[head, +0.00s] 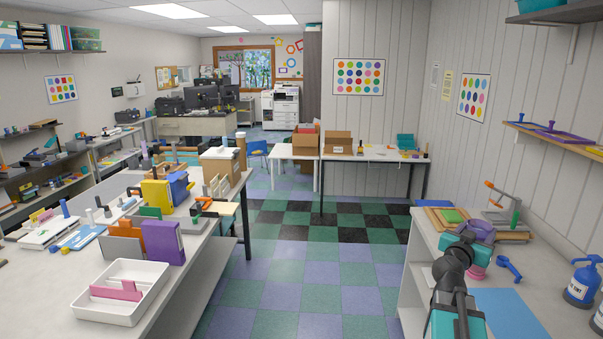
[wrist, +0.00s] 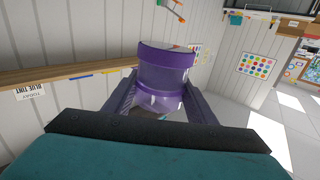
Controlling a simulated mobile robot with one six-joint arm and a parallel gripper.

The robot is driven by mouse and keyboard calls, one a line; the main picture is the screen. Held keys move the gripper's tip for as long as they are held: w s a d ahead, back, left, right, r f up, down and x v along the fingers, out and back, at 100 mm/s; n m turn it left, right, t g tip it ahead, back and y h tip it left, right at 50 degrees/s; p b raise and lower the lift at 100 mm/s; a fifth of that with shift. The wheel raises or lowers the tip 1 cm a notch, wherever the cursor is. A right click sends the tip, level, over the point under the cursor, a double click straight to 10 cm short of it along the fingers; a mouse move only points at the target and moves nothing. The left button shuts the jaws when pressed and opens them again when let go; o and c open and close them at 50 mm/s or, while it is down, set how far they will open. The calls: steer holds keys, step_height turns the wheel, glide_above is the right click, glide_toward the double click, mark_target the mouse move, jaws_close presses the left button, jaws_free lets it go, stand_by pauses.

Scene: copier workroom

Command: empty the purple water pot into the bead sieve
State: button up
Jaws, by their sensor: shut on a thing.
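The purple water pot (head: 482,227) is held over the right counter in the head view. In the wrist view the pot (wrist: 166,75) stands between the two fingers of my gripper (wrist: 160,108), which is shut on it. My gripper (head: 474,240) is partly hidden by its own teal body in the head view. The inside of the pot is hidden in both views.
A blue scoop-like thing (head: 510,267) and a blue jug (head: 583,284) stand right of my arm, with a blue mat (head: 507,314) in front. Boards and a green block (head: 452,215) lie behind left. A clamp-like stand (head: 504,200) rises at the back. The floor aisle is clear.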

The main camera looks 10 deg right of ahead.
steer(key=w+a+f+n+t+y+b, duration=0.2)
steer(key=w+a+f+n+t+y, duration=0.3)
steer(key=a, duration=0.5)
steer(key=w+a+f+n+t+y+b, duration=0.2)
steer(key=w+a+f+n+y, duration=0.2)
steer(key=w+a+f+y, duration=0.35)
steer(key=s+a+f+n+g+y+b, duration=0.1)
steer(key=s+a+f+n+y, duration=0.3)
steer(key=a, duration=0.5)
steer(key=s+a+f+n+g+y+b, duration=0.2)
steer(key=s+a+f+n+g+y, duration=0.2)
steer(key=a+y, duration=0.3)
steer(key=s+a+f+n+g+y+b, duration=0.1)
steer(key=s+a+f+n+y, duration=0.3)
steer(key=a, duration=0.8)
steer(key=shift+s+a+f+n+g+y, duration=0.2)
steer(key=shift+f+n+g+y, duration=0.1)
steer(key=shift+f+g+y, duration=0.5)
steer(key=shift+r, duration=0.1)
step_height(320, 180, up, 5)
steer(key=p, duration=0.4)
steer(key=shift+d+p, duration=0.1)
steer(key=shift+p, duration=0.25)
